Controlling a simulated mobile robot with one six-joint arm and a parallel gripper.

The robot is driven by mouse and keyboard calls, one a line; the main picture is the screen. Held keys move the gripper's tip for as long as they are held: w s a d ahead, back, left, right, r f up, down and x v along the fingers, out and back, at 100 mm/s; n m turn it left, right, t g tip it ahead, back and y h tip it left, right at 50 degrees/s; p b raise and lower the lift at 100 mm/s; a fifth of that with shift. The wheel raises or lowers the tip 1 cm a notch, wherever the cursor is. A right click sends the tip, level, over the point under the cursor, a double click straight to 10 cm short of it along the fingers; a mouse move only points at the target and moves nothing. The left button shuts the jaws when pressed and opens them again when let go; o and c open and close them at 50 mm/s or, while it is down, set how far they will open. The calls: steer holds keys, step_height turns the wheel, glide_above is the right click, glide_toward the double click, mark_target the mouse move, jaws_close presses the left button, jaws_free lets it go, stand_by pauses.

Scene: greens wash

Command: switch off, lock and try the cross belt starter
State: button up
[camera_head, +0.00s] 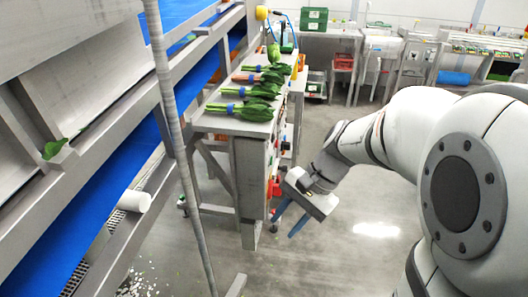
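My gripper (287,223) hangs at the end of my white arm in the middle of the picture. Its two blue fingers point down and left, stand apart and hold nothing that I can see. A red part (275,187) shows on the side of the steel bench, just left of the gripper body; it may belong to the cross belt starter, but it is too small to tell. The gripper body stands close to it, and I cannot tell if they touch. No switch handle position or padlock can be made out.
The steel bench (238,126) carries several banded bunches of greens (256,91). A blue conveyor belt (85,213) and a slanted grey pole (170,110) are at left. Green crates (314,19) and a red bin (343,62) stand behind.

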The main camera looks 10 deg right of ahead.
steer(key=w+d+f+m+t+y+b, duration=0.1)
steer(key=w+d+f+m+y+b, duration=0.1)
steer(key=w+f+m+y+b, duration=0.65)
steer(key=m+t+y+b, duration=0.2)
steer(key=m+t, duration=0.3)
steer(key=t, duration=0.1)
glide_toward(275, 190)
steer(key=b+x, duration=0.2)
steer(key=x, duration=0.5)
steer(key=shift+w+r, duration=0.2)
steer(key=shift+w, duration=0.1)
steer(key=shift+a+y, duration=0.1)
steer(key=shift+y, duration=0.15)
steer(key=shift+c, duration=0.4)
